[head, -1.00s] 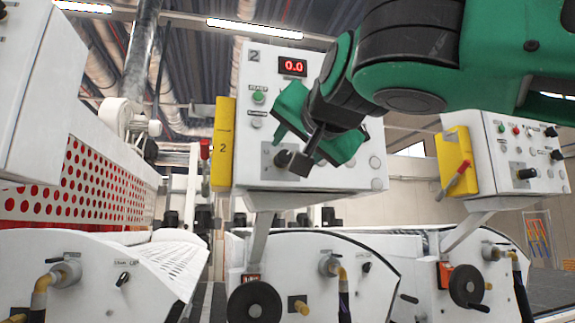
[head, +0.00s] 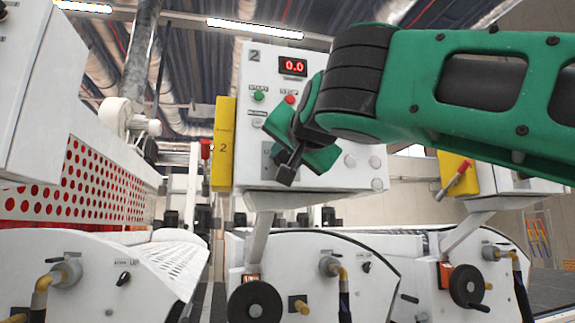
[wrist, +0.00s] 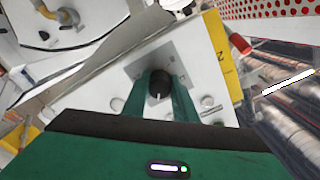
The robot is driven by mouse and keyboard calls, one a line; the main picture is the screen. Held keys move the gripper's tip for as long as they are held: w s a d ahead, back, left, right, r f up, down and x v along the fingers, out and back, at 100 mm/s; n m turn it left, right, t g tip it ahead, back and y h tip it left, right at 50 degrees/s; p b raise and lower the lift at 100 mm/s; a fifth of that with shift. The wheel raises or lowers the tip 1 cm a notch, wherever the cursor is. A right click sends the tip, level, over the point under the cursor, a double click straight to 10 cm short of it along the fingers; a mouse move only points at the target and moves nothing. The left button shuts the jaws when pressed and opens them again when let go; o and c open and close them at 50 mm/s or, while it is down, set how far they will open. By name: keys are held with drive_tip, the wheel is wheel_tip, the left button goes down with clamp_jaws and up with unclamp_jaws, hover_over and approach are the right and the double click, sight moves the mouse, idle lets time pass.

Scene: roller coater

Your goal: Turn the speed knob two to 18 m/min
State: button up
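The control panel marked 2 (head: 340,172) faces me, and its red display (head: 293,66) reads 0.0. In the wrist view the black speed knob (wrist: 160,84) sits on a grey square plate, with a pale mark on its face. My gripper (wrist: 160,95) has its two green fingers apart, one on each side of the knob; I cannot tell whether they touch it. In the head view my gripper (head: 287,172) is in front of the panel's lower left and hides the knob; part of the grey plate (head: 267,157) shows beside it.
A green start button (head: 259,96) and a red stop button (head: 290,99) are above my gripper. A yellow box (head: 224,145) is on the panel's left edge. A second panel (head: 515,180) stands at the right, partly behind my arm. A black handwheel (head: 254,303) is below.

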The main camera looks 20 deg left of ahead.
drive_tip(key=shift+w+d+f+n, duration=0.1)
drive_tip(key=shift+d+f+n, duration=0.05)
drive_tip(key=shift+n, duration=0.95)
drive_tip(key=o, duration=1)
drive_tip(key=shift+o, duration=0.2)
drive_tip(key=shift+s+d, duration=0.2)
drive_tip(key=shift+s, duration=0.25)
drive_tip(key=v, duration=0.9)
drive_tip(key=shift+s+d, duration=0.25)
drive_tip(key=shift+s, duration=0.05)
